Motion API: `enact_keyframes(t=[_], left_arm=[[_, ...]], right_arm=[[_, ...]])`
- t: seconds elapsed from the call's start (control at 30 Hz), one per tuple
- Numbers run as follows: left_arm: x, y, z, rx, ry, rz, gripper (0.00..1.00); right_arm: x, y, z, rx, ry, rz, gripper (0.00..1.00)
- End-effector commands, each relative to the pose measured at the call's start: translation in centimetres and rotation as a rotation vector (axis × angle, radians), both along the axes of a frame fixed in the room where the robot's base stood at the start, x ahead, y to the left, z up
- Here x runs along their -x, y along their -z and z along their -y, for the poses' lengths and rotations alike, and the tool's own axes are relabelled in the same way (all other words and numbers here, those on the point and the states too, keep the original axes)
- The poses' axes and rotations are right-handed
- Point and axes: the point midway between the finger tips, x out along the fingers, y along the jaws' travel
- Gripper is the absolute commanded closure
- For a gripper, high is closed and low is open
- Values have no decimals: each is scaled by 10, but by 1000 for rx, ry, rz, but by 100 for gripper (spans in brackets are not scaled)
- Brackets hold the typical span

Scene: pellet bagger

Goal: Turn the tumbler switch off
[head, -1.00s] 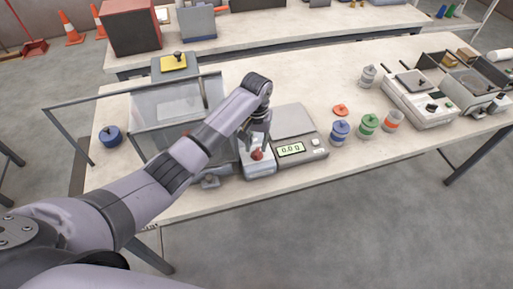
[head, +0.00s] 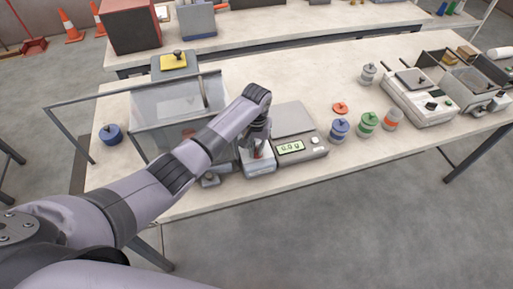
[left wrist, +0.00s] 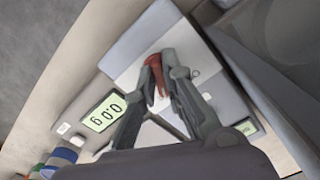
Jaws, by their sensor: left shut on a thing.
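The tumbler switch shows as a red lever (left wrist: 156,72) on the pale top of a small grey box (head: 257,168), at the table's front edge, left of the scale. My left gripper (head: 257,146) points down over this box. In the left wrist view its fingertips (left wrist: 158,88) are at the red lever and shut on it. The fingers hide part of the lever, and its tilt is hard to tell. My right gripper is not in view.
The scale (head: 293,118), display 0.0 g, stands right beside the box. A clear-walled hopper (head: 165,100) is behind my left arm. Blue (head: 340,130) and green (head: 367,124) lidded jars stand farther right. A blue weight (head: 110,134) lies at the left.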

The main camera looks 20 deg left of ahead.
Motion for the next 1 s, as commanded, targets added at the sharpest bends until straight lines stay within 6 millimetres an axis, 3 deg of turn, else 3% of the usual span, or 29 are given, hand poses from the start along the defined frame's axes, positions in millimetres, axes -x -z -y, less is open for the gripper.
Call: enact_keyframes(t=[0.57,1.0], left_arm=[[0,-1,0,0,-19,0,100],[0,-3,2,2,-290,-3,100]], right_arm=[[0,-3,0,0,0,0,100],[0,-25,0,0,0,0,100]])
